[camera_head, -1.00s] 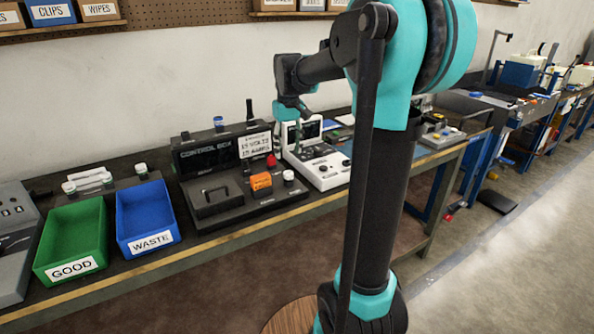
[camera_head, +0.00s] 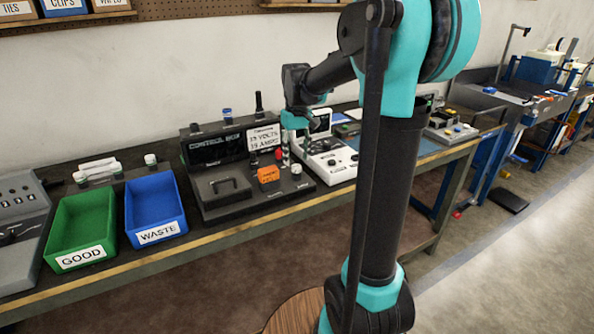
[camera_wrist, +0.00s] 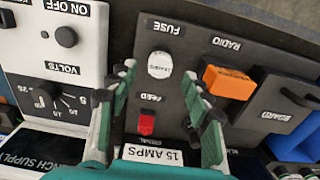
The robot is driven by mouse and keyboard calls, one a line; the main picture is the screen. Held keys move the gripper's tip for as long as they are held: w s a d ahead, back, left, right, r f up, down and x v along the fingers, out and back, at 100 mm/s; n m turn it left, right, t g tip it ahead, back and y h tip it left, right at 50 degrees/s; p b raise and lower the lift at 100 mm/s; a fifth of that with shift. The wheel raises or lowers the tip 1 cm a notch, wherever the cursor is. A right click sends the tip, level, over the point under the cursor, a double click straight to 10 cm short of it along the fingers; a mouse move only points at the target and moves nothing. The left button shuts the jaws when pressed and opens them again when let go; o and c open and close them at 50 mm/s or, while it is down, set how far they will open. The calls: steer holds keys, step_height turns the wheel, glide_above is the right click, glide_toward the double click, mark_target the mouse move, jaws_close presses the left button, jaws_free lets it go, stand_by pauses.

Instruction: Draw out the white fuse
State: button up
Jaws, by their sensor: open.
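The white fuse (camera_wrist: 159,65) has a round white top with small print and sits upright in the dark control box panel (camera_wrist: 147,48), beside the FUSE label. In the head view it shows as a small white cap (camera_head: 296,169) at the right front of the box. My gripper (camera_wrist: 157,78) is open and empty. In the wrist view its two fingers point towards the fuse, one on each side, with gaps between them and the cap. How high the fingertips are above the panel is hard to tell.
A white bench supply (camera_head: 330,160) stands right of the box. The green GOOD bin (camera_head: 82,230) and blue WASTE bin (camera_head: 155,205) stand left.

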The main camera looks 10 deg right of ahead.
mark_target(297, 166)
steer(key=shift+f, duration=1.95)
jaws_close()
steer(key=shift+r, duration=0.15)
steer(key=shift+r, duration=2.85)
